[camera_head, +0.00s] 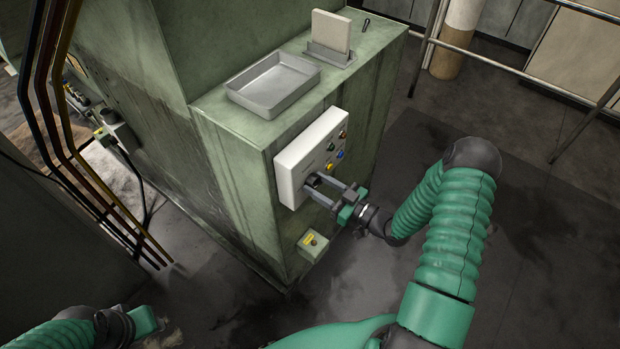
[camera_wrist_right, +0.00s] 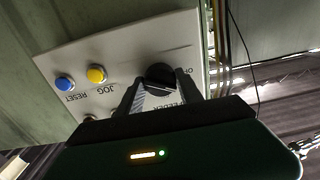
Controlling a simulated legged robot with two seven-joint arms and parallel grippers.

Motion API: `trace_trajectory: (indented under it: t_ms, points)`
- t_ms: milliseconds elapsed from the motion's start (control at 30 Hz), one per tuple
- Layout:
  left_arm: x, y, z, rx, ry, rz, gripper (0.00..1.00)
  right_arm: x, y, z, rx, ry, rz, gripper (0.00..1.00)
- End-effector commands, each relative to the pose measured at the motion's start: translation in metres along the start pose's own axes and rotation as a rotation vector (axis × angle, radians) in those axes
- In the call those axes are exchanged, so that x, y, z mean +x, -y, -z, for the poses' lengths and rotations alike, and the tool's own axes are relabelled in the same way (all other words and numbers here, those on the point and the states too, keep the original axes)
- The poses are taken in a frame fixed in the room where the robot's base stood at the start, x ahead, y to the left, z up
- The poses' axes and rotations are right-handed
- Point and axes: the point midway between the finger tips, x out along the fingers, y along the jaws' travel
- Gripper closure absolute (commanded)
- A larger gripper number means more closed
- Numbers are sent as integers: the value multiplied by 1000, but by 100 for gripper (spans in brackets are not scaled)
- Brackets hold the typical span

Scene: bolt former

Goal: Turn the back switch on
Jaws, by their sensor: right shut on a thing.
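A white control box (camera_head: 311,157) is mounted on the side of the green machine cabinet. It carries several coloured buttons and a black rotary switch (camera_head: 312,181) low on its left side. In the right wrist view the black switch knob (camera_wrist_right: 160,75) sits between my fingers, near lettering that reads FEEDER. My right gripper (camera_head: 322,186) is shut on the knob, and its fingers (camera_wrist_right: 162,92) hide part of the lettering. The left gripper (camera_head: 148,320) is low at the left, away from the box; its fingers are not clear.
A grey metal tray (camera_head: 272,84) and an upright pale block (camera_head: 331,31) in a holder stand on the cabinet top. Pipes (camera_head: 75,150) run at the left. A railing (camera_head: 500,65) stands at the right.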

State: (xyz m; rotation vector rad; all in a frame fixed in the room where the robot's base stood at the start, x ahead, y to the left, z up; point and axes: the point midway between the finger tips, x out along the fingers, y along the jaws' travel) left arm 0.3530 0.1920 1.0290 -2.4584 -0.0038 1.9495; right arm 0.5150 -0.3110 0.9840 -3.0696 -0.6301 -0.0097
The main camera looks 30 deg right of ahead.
Motion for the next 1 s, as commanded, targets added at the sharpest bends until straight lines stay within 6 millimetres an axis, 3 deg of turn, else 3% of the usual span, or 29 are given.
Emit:
trace_trajectory:
  t_ms: [200,567,767,800,900,1000]
  points:
    - [-2,0,0,-1,0,0,64,-4,-5,-3,21,13,-15,100]
    - [-17,0,4,0,0,0,64,-4,-5,-3,448,11,-17,100]
    - [-16,0,4,-1,0,0,64,-4,-6,-5,475,11,-18,100]
    - [-16,0,4,-1,0,0,64,-4,-5,-5,474,11,-18,52]
    - [-16,0,4,-1,0,0,64,-4,-5,-4,473,9,-17,39]
    - [-16,0,4,-1,0,0,64,-3,-5,-4,472,7,-16,38]
